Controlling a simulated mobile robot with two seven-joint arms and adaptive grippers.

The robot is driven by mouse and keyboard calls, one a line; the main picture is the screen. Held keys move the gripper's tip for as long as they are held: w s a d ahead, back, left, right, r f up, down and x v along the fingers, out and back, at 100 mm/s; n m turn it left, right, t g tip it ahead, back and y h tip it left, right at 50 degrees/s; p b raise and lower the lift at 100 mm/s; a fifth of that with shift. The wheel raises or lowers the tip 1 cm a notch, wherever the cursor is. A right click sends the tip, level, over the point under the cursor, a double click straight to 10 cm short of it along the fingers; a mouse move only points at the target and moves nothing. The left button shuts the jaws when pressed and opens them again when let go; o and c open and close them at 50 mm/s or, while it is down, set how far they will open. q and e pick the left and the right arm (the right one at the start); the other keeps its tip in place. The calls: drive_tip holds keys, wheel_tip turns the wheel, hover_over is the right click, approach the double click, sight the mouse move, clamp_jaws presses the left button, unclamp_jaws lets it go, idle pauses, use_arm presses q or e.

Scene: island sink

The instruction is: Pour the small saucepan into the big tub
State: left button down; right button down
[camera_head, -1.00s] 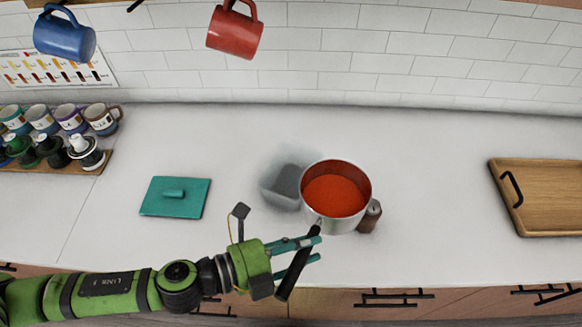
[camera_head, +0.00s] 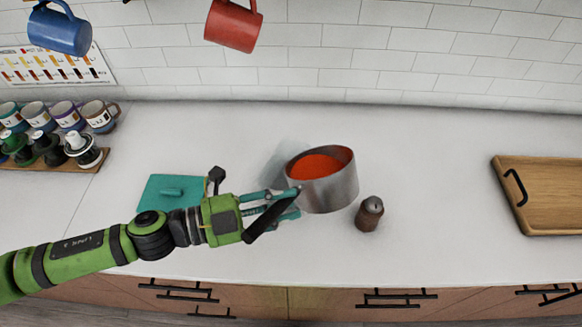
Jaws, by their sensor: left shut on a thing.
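The small saucepan (camera_head: 329,192) is a steel pan with red contents (camera_head: 317,166) and a dark handle (camera_head: 262,224). It is tilted, with its far left side lower, and appears lifted. My left gripper (camera_head: 284,204) is shut on the handle at the pan's near left. A pale, see-through tub (camera_head: 277,164) shows faintly behind the pan's left side. The pan hides most of it, so I cannot tell what is in it. No red stream is visible. My right gripper is not in view.
A teal lid (camera_head: 160,192) lies left, partly behind my arm. A brown grinder (camera_head: 369,214) stands right of the pan. A wooden tray (camera_head: 550,190) is at far right. Mugs and bottles stand at far left. A blue mug (camera_head: 60,32) and red mug (camera_head: 232,25) hang above.

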use_arm(q)
drive_tip(key=shift+w+a+r+n+h+b, duration=0.15)
drive_tip(key=shift+w+a+r+n+b, duration=0.15)
drive_tip(key=shift+w, duration=0.2)
drive_tip(key=shift+w+a+r+n+h+b, duration=0.15)
drive_tip(key=shift+w+a+n+b, duration=0.2)
drive_tip(key=shift+w+n, duration=0.1)
drive_tip(key=shift+w+a+r+n, duration=0.45)
drive_tip(key=shift+w+r+n, duration=0.15)
drive_tip(key=shift+r+n, duration=0.05)
idle(1.6)
drive_tip(key=shift+w+a+f+n+h+b, duration=0.15)
drive_tip(key=shift+w+a+n+h+b, duration=0.6)
drive_tip(key=shift+n+b, duration=0.5)
idle(1.5)
drive_tip(key=shift+w+a+f+n+t+b, duration=0.2)
drive_tip(key=shift+w+a+n+b, duration=0.15)
drive_tip(key=shift+w+n+b, duration=0.35)
drive_tip(key=shift+w+a+f+n+t+b, duration=0.2)
drive_tip(key=shift+w+a+n+b, duration=0.25)
drive_tip(key=shift+b, duration=0.3)
idle(0.6)
